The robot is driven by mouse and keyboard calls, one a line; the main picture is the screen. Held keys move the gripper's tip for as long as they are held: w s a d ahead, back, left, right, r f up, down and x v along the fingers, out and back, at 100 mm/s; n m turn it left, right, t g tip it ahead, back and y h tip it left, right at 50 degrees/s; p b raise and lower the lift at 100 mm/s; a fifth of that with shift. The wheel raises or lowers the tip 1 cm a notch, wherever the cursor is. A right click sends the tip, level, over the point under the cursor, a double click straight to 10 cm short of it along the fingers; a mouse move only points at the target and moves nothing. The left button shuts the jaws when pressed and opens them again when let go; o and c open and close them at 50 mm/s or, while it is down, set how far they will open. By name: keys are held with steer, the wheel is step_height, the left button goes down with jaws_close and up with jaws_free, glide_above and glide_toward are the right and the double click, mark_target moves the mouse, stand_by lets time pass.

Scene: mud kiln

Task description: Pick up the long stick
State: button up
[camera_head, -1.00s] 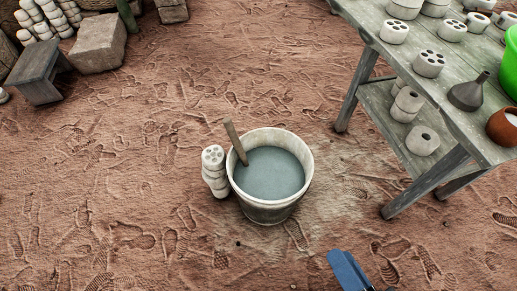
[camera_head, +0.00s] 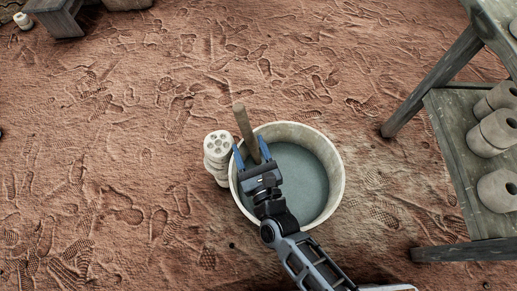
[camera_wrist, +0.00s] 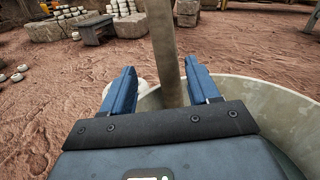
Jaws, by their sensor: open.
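The long stick (camera_head: 245,131) is a brown wooden stick leaning in a bucket (camera_head: 331,160) of grey liquid, its upper end sticking out above the rim. My gripper (camera_head: 251,152) is over the left part of the bucket, with its two blue fingers on either side of the stick. In the wrist view the stick (camera_wrist: 165,50) stands between the open fingertips of my gripper (camera_wrist: 163,75), with a gap visible on each side. The stick's lower part is hidden by my gripper and the liquid.
A stack of pale pieces with holes (camera_head: 218,146) stands close against the bucket's left side. A wooden table (camera_head: 457,140) with round pieces on its lower shelf stands at the right. A wooden stool (camera_head: 57,15) is at the far left. The ground left of the stack is clear.

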mark_target(249, 137)
steer(key=x, duration=0.2)
steer(key=b+x, duration=0.1)
steer(key=x, duration=0.1)
steer(key=d+x, duration=0.1)
steer(key=x, duration=0.1)
steer(key=shift+w+a+f, duration=0.1)
steer(key=shift+w+a, duration=0.05)
steer(key=shift+w, duration=0.4)
steer(key=c, duration=1)
